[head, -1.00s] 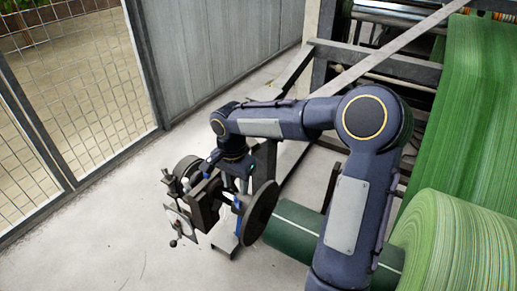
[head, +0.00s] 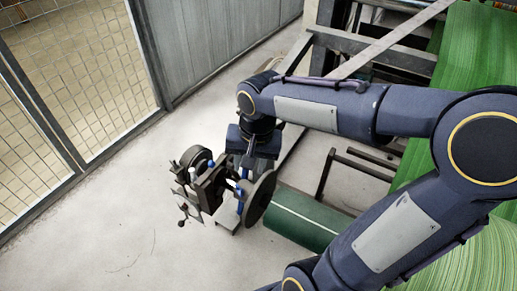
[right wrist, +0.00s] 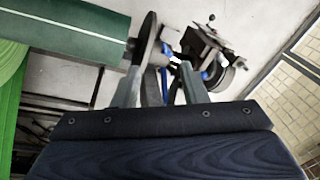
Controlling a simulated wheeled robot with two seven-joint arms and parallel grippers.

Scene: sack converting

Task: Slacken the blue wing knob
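The small blue parts on the dark roll-stand mechanism are too small for me to say which is the wing knob. In the head view, one blue part (head: 211,163) tops the mechanism and another (head: 240,205) is beside the dark disc (head: 259,199). In the right wrist view, blue shows between and beyond my fingers (right wrist: 167,49) and right of them (right wrist: 205,75). My right gripper (right wrist: 158,66) is open, its two fingers apart with nothing clamped between them. In the head view it hangs over the mechanism, mostly hidden by its wrist. My left gripper is not in view.
A dark green roll (head: 305,220) extends right from the disc. Striped green sheet (head: 470,60) and a grey steel frame (head: 385,55) stand at the right and back. A mesh fence (head: 85,70) is at the left. The pale floor (head: 110,235) is clear at front left.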

